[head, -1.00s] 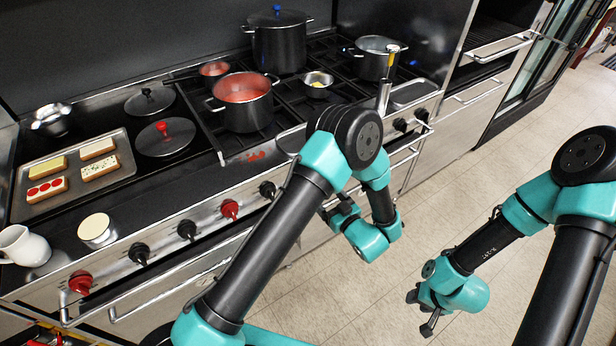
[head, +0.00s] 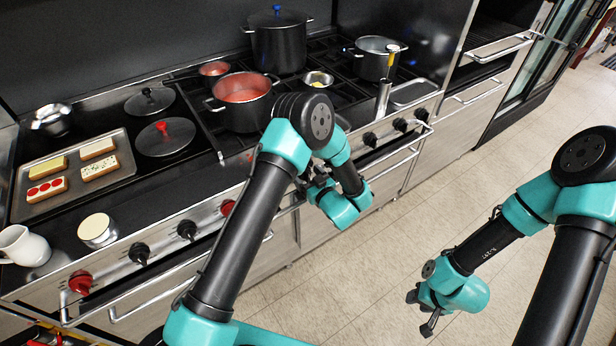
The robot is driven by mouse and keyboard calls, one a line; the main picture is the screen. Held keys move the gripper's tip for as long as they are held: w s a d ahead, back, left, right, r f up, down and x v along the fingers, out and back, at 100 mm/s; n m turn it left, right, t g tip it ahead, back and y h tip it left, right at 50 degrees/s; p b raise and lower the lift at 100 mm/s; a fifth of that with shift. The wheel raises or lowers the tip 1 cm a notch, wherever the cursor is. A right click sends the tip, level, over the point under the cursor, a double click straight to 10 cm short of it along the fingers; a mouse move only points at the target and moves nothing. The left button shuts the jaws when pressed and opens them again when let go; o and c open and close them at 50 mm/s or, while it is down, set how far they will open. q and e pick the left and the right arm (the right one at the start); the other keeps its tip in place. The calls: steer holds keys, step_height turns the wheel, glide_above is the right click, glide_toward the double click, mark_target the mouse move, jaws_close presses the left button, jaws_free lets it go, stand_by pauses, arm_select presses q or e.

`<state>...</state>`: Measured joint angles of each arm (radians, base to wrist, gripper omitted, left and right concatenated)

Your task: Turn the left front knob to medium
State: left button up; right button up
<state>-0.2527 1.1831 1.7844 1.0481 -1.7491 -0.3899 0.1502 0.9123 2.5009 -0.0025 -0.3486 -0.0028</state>
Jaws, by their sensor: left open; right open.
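A row of knobs runs along the steel front panel of the stove. From the left there is a red knob (head: 80,282), a black knob (head: 139,253), another black knob (head: 187,230) and a red knob (head: 228,208). I cannot tell which one the task calls left front. My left gripper (head: 312,178) is open in front of the panel, right of these knobs. It is partly hidden by my own arm, and I see nothing held in it. My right gripper (head: 422,312) is open and empty over the floor, well away from the stove.
More black knobs (head: 370,139) sit farther right. A front rail (head: 165,295) runs below the panel. A tray of bread slices (head: 75,195), a white jug (head: 22,246) and a red-filled pot (head: 242,95) stand on the stove. The floor at right is clear.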

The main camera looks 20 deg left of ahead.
arm_select(q)
steer(key=shift+c, duration=0.4)
steer(key=c, duration=0.8)
steer(key=shift+n, duration=0.5)
steer(key=n, duration=0.2)
steer(key=shift+s+n, duration=0.1)
steer(key=shift+n, duration=0.3)
steer(key=n, duration=0.3)
steer(key=shift+a+f+n, duration=0.1)
steer(key=shift+n, duration=0.2)
steer(key=n, duration=0.6)
steer(key=shift+s+f+n, duration=0.1)
steer(key=shift+n, duration=0.2)
